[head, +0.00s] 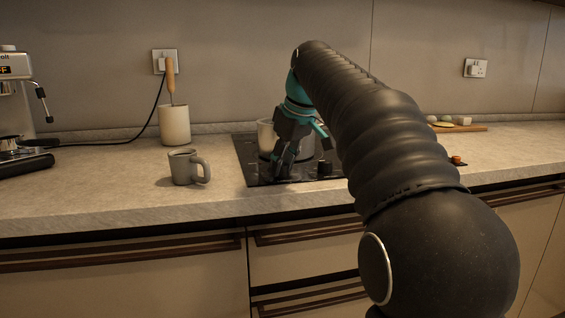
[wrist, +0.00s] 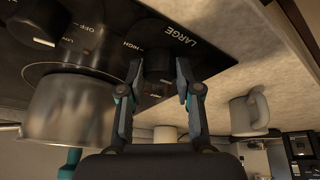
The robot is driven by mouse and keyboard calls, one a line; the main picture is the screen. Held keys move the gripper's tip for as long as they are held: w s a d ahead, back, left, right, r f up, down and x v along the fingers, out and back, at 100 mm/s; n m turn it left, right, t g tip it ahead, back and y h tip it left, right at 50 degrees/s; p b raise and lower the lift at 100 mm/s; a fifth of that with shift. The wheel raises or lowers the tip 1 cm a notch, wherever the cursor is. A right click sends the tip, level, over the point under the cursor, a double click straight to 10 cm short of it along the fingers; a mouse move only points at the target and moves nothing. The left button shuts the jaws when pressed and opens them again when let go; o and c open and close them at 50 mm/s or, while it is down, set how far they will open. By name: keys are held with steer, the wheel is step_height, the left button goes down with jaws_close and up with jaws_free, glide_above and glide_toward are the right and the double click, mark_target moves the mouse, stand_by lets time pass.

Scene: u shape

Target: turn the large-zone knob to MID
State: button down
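The large-zone knob (wrist: 158,64) is dark and round, with the word LARGE printed beside it on the black hob (wrist: 185,18). Its pointer is too dark to read. In the wrist view my gripper (wrist: 159,68) has one finger on each side of the knob. The fingertips are apart, with narrow gaps seeming to show beside the knob; contact is not clear. In the head view my gripper (head: 280,170) points down at the hob's front left part and hides this knob. A second dark knob (wrist: 36,24) shows at the upper left of the wrist view.
A metal pot (wrist: 68,112) stands on the hob close to my gripper. It also shows behind my gripper in the head view (head: 265,136). A grey mug (head: 184,167) stands left of the hob, with a utensil crock (head: 174,126) behind it. The counter front left is clear.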

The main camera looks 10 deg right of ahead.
stand_by(0.3)
steer(key=m+h+p, duration=0.1)
steer(key=m, duration=0.1)
steer(key=shift+a+r+m+t, duration=0.1)
steer(key=shift+m+t, duration=0.2)
steer(key=shift+m, duration=0.1)
steer(key=m+h+p, duration=0.1)
steer(key=m, duration=0.1)
steer(key=shift+m, duration=0.4)
steer(key=m+h, duration=0.1)
steer(key=m, duration=0.2)
steer(key=m+h, duration=0.1)
steer(key=m, duration=0.2)
steer(key=shift+w+a+g+h, duration=0.1)
steer(key=shift+a+g+h, duration=0.1)
steer(key=shift+g+h, duration=0.15)
steer(key=m+g, duration=0.1)
steer(key=m, duration=0.2)
steer(key=m+g+h, duration=0.1)
steer(key=m, duration=0.2)
steer(key=shift+w+m+h, duration=0.1)
steer(key=shift+m+h, duration=0.15)
steer(key=shift+m, duration=0.15)
steer(key=m+g, duration=0.2)
steer(key=m, duration=0.3)
steer(key=shift+w, duration=0.1)
steer(key=shift+m, duration=0.3)
